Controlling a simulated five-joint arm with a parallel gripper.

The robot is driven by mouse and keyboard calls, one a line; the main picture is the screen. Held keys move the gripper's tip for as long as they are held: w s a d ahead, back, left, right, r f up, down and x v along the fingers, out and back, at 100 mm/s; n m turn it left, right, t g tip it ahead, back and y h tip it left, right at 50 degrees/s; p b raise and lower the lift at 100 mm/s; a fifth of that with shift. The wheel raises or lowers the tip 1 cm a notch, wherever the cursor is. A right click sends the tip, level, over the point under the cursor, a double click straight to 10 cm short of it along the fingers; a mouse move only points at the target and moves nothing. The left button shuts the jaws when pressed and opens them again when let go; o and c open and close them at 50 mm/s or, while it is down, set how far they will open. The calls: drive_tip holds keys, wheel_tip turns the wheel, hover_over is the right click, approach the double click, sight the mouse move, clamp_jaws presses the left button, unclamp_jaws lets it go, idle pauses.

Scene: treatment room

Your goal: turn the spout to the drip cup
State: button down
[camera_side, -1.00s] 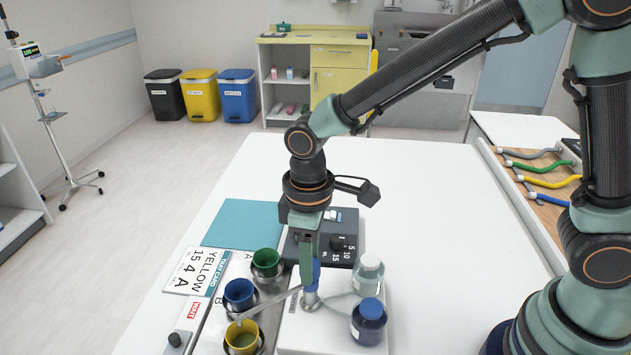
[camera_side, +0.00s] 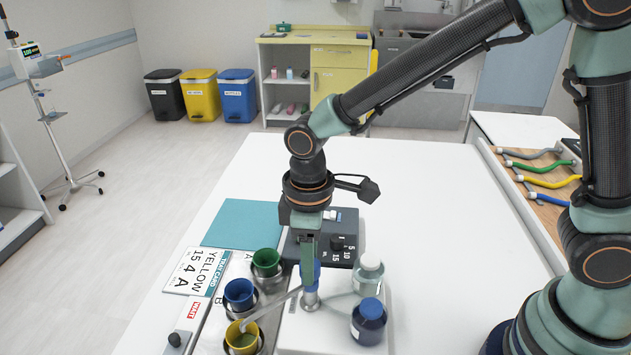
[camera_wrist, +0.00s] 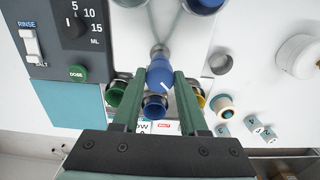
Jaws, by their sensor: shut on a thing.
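My gripper (camera_side: 309,245) points down and is shut on the blue knob (camera_side: 309,273) of the spout; the wrist view shows the knob (camera_wrist: 160,72) between my green fingers. The pale spout (camera_side: 272,307) runs from under the knob toward the lower left, its tip at the yellow cup (camera_side: 242,340). Whether the tip is exactly centred over that cup I cannot tell. The blue cup (camera_side: 239,293) and green cup (camera_side: 266,261) stand farther back in the same row, in metal holders.
A bottle with a blue cap (camera_side: 369,322) and one with a pale cap (camera_side: 368,276) stand right of the spout. A dark control box with a dial (camera_side: 337,244) lies behind it. A teal mat (camera_side: 243,222) lies back left. The table's right side (camera_side: 450,260) is clear.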

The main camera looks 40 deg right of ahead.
drive_tip(key=n, duration=0.4)
drive_tip(key=shift+n, duration=1.9)
drive_tip(key=shift+c, duration=2.2)
unclamp_jaws()
drive_tip(key=shift+r, duration=0.15)
wheel_tip(320, 180, up, 12)
